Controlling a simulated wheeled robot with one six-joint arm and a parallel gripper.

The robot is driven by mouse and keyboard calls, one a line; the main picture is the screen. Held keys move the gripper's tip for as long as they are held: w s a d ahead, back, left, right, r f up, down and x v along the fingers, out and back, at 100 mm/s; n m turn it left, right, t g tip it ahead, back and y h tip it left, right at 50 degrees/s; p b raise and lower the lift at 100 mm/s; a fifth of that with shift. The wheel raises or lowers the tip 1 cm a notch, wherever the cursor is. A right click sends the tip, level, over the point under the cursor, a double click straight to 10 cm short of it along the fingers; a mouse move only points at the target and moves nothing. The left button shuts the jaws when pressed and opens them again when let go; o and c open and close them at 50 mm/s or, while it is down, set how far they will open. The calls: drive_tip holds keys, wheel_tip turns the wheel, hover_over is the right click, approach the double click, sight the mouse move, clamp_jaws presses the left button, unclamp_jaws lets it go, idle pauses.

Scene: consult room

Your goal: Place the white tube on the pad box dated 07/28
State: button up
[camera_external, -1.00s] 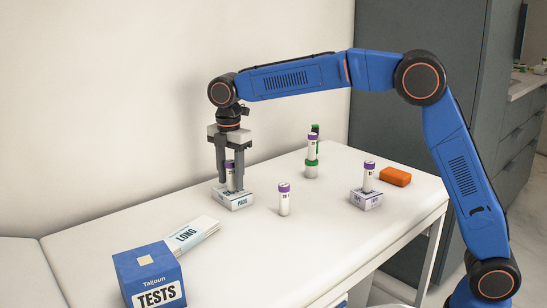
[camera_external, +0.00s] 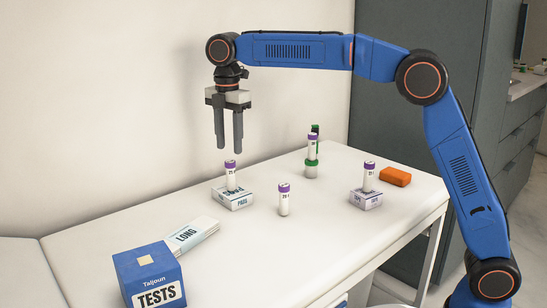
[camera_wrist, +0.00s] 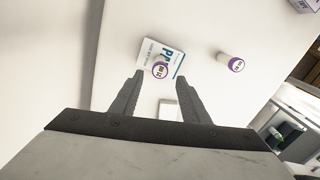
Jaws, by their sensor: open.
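A white tube with a purple cap (camera_external: 231,177) stands upright on a white pad box (camera_external: 233,200) at the back left of the table. The tube's cap (camera_wrist: 160,70) and the pad box (camera_wrist: 150,52) also show in the wrist view. My gripper (camera_external: 230,145) is open and empty, above that tube and apart from it. Another white, purple-capped tube (camera_external: 284,199) stands on the bare table. A third (camera_external: 368,177) stands on a second pad box (camera_external: 366,200) at the right. The dates on the boxes are too small to read.
Another purple-capped tube (camera_external: 312,147) stands on a green-and-white round piece (camera_external: 311,170) at the back. An orange block (camera_external: 395,177) lies at the right. A blue TESTS box (camera_external: 149,276) and a white LONG packet (camera_external: 192,235) are at the front left. The front middle of the table is clear.

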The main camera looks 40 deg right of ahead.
drive_tip(key=shift+r, duration=0.7)
drive_tip(key=shift+s+d+r, duration=0.1)
drive_tip(key=shift+d, duration=0.15)
drive_tip(key=s+d+r+m+t, duration=0.1)
drive_tip(key=s+d+m, duration=0.4)
drive_tip(key=s+d, duration=0.65)
drive_tip(key=s+d+r+m+t, duration=0.1)
drive_tip(key=s+d+m, duration=0.55)
drive_tip(key=d, duration=0.75)
drive_tip(key=s+d+f+m+t, duration=0.1)
drive_tip(key=s+d+f+m, duration=0.2)
drive_tip(key=s, duration=0.5)
drive_tip(key=s+d+f+m+t, duration=0.1)
drive_tip(key=s+d+f+m, duration=0.1)
drive_tip(key=s+d+f, duration=0.3)
drive_tip(key=s+d+f+m, duration=0.3)
drive_tip(key=s+f, duration=0.5)
drive_tip(key=s, duration=0.4)
drive_tip(key=shift+s+d+f+m+t, duration=0.35)
drive_tip(key=shift+s+d+t, duration=0.05)
drive_tip(key=shift+d, duration=0.4)
